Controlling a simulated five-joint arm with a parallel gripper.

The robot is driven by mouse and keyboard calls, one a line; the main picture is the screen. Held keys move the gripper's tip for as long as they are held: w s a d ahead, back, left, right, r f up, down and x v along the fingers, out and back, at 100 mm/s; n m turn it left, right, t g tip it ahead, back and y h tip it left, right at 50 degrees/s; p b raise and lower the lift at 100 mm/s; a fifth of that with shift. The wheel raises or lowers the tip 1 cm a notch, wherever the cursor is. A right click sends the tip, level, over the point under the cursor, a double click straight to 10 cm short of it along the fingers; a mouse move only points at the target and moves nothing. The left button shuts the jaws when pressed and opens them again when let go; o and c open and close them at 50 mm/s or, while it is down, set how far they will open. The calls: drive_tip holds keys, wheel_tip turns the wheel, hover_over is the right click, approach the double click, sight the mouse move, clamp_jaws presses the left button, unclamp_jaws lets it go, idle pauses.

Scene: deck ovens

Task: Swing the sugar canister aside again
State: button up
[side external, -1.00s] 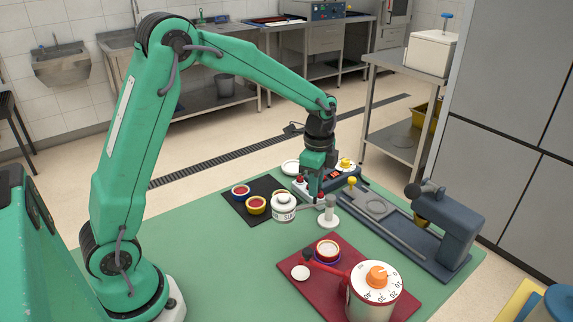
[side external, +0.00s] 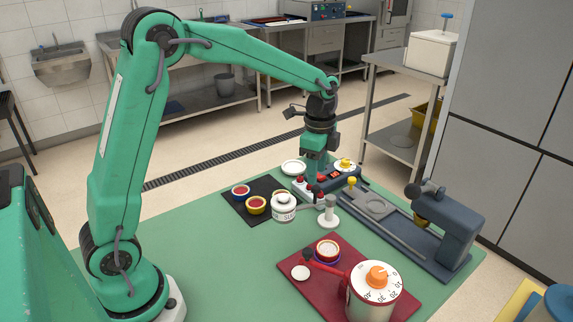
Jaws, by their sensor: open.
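The sugar canister (side external: 284,209), a small white pot with a lid and a dark-lettered label, sits left of a short white post (side external: 328,213). A thin bar seems to join the two. The canister stands just in front of a dark mat (side external: 237,210) and a white block with red-topped parts (side external: 302,188). My gripper (side external: 315,180) is above and behind the canister, pointing down near the block. It is open and apart from the canister. Its fingertips are small and partly hidden among the red-topped parts.
Red-filled cups (side external: 240,191) stand on the dark mat. A grey press (side external: 440,225) is at right. A white dial canister with an orange knob (side external: 376,277) stands on a red tray (side external: 292,262) in front. The green table's left front is clear.

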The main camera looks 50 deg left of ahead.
drive_tip(key=shift+r, duration=1.75)
drive_tip(key=s+r+n+t, duration=0.2)
drive_tip(key=s+n, duration=0.4)
drive_tip(key=s, duration=0.5)
drive_tip(key=s+r+n+t, duration=0.3)
drive_tip(key=s+n, duration=0.3)
drive_tip(key=s, duration=0.6)
drive_tip(key=shift+s+d+n+t, duration=0.25)
drive_tip(key=shift+d+n+t, duration=0.05)
